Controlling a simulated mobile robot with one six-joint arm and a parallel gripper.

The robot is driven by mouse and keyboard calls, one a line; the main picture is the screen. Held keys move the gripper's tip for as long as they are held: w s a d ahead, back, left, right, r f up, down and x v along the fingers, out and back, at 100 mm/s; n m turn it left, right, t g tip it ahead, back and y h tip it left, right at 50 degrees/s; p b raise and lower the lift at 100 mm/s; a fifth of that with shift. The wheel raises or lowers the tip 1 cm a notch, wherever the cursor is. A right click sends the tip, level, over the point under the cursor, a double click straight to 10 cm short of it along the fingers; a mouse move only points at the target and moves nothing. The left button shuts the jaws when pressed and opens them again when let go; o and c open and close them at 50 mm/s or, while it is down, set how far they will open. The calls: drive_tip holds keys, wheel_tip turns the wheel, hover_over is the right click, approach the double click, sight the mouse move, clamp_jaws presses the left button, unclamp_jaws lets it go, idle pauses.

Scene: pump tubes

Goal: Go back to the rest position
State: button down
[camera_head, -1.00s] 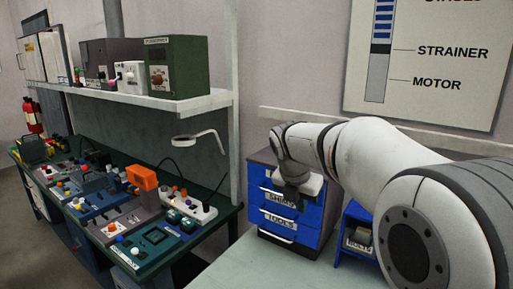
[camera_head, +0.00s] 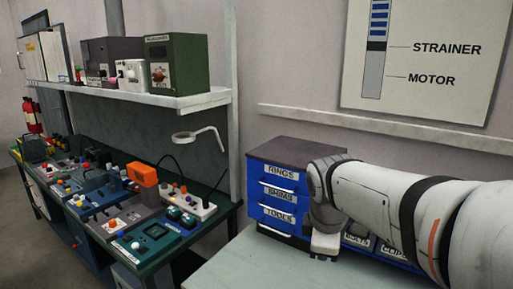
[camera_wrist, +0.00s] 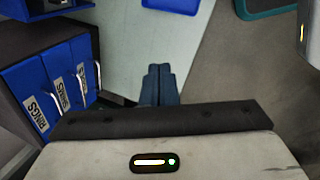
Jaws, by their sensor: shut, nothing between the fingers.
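My gripper (camera_wrist: 159,84) is in the wrist view, its two dark blue fingers together with nothing between them. It hangs above the pale table top, apart from the drawer cabinet. In the head view my arm comes in from the right, and the wrist end is in front of the right side of the blue drawer cabinet (camera_head: 279,190). The fingers themselves are hard to make out there. The cabinet has drawers labelled RINGS, SHIMS and TOOLS, all of which look closed. It also shows at the left of the wrist view (camera_wrist: 50,92).
Blue bins (camera_head: 357,238) with labels stand right of the cabinet, partly behind my arm. A crowded workbench (camera_head: 160,248) with a shelf (camera_head: 190,101) is at the left. The pale table top (camera_head: 235,266) is clear in front. A blue bin (camera_wrist: 172,5) shows at the wrist view's top.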

drive_tip(key=s+d+f+m+y+b, duration=0.1)
drive_tip(key=s+f+m, duration=0.6)
drive_tip(key=s+m, duration=0.5)
drive_tip(key=shift+s+f+m, duration=0.15)
drive_tip(key=shift+s+m, duration=0.1)
drive_tip(key=shift+m, duration=0.95)
